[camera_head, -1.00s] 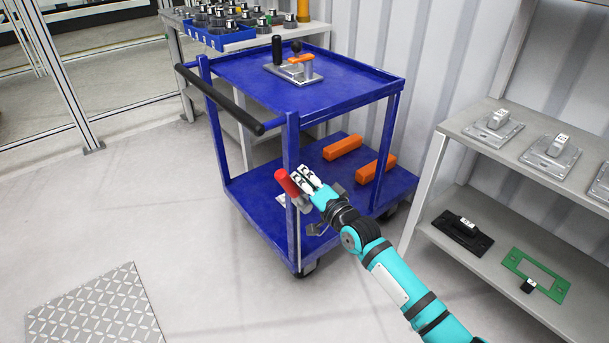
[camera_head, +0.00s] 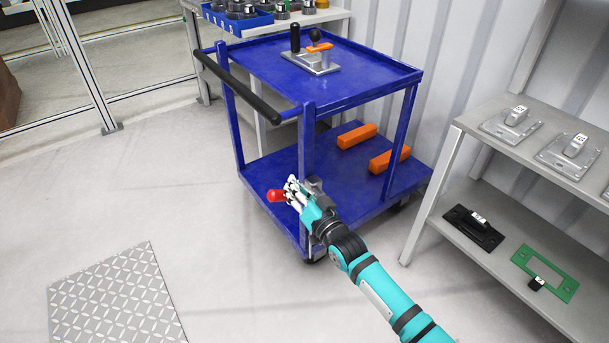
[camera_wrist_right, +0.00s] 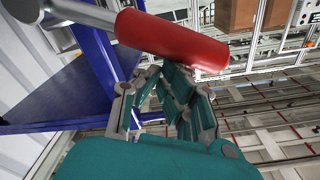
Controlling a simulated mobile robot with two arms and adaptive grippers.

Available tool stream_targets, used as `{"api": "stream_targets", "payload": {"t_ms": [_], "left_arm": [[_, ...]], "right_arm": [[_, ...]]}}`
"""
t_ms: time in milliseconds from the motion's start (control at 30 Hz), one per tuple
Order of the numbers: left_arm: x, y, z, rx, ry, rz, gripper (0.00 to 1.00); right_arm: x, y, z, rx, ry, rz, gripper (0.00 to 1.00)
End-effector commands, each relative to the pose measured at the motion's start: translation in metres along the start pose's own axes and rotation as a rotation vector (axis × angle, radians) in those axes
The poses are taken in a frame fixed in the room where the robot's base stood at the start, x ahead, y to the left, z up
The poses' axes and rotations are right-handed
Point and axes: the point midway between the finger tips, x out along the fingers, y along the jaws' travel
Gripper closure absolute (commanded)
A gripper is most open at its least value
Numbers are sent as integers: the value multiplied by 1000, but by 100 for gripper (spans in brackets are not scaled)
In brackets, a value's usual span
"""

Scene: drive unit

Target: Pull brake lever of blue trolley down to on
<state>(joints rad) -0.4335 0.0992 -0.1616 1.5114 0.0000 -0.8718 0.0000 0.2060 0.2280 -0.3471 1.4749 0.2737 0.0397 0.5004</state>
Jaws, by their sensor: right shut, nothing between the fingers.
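The blue trolley (camera_head: 262,170) stands in the middle of the head view. Its brake lever has a red handle (camera_head: 277,196) by the near corner post, pointing left and roughly level. In the right wrist view the red handle (camera_wrist_right: 172,42) lies across the top, on a grey metal rod (camera_wrist_right: 82,12). My right gripper (camera_head: 293,188) is shut and empty, right beside the handle. Its fingertips (camera_wrist_right: 163,76) meet the handle's edge in the wrist view; whether they touch is unclear. The gripper hides the lever's base. My left gripper is out of view.
Two orange blocks (camera_head: 357,136) lie on the trolley's lower shelf, and a metal fixture (camera_head: 312,60) sits on top. A grey shelf unit (camera_head: 470,125) stands close to the right of my arm. The floor left of the trolley is clear, with a patterned plate (camera_head: 115,300).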

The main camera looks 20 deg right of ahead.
Motion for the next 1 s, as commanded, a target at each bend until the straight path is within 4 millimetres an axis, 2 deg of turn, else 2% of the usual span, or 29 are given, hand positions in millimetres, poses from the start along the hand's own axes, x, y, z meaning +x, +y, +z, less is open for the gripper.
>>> {"api": "stream_targets", "payload": {"t_ms": [267, 600, 1000], "left_arm": [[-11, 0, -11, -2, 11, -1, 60], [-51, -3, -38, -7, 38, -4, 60], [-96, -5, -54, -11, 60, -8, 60]], "right_arm": [[-2, -6, 35, -262, 0, -20, 100], [-5, -2, 72, -558, 1, -42, 100], [-7, 5, 94, -764, 2, -57, 100]]}}
